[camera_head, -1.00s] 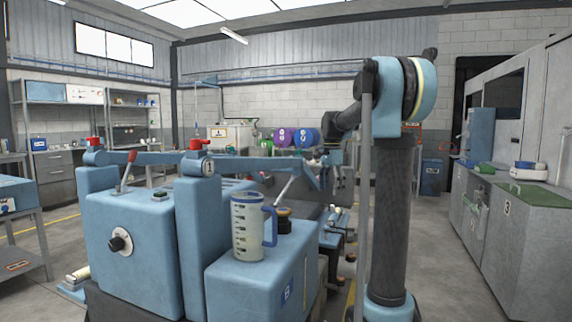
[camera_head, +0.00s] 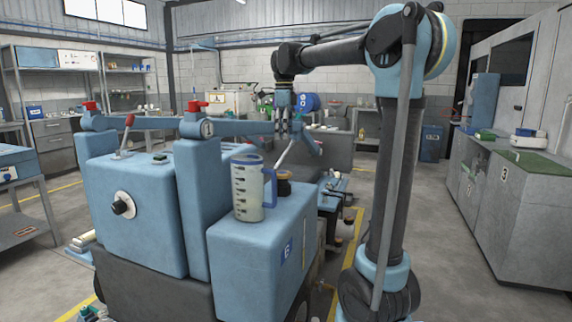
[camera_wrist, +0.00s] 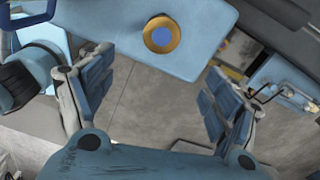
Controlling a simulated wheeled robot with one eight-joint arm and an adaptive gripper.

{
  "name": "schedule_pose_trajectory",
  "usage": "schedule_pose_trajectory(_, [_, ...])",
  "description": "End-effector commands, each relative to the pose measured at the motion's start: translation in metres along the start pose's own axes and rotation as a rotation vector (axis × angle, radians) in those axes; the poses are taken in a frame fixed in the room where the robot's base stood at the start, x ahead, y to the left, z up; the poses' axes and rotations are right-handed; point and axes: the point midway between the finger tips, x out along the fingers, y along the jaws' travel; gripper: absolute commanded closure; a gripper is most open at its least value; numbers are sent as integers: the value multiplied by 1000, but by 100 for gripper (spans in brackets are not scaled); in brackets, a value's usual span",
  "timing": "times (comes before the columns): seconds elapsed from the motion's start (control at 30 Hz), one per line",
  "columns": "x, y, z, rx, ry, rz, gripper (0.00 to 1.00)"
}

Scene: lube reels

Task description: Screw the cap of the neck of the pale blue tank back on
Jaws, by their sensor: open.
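The pale blue tank (camera_head: 240,262) is a box with a number plate on its front side. In the wrist view the neck (camera_wrist: 161,34) is a brass ring with a blue-white centre, seen from above. I cannot make out a separate cap. A clear measuring jug (camera_head: 248,190) with a blue handle stands on the tank beside the neck. My gripper (camera_head: 292,132) points down above and beyond the neck. Its padded fingers (camera_wrist: 158,105) are spread wide with nothing between them.
A larger blue machine body (camera_head: 135,215) with a black knob and red-topped posts stands left of the tank. Grey cabinets (camera_head: 505,215) line the right side. A blue drum (camera_head: 308,102) stands at the back. Open grey floor (camera_head: 450,270) lies between my base and the cabinets.

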Motion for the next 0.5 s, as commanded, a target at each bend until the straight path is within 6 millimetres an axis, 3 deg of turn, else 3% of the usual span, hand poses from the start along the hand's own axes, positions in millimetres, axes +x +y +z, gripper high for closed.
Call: schedule_pose_trajectory(0.5, [84,0,0,-1,0,0,18])
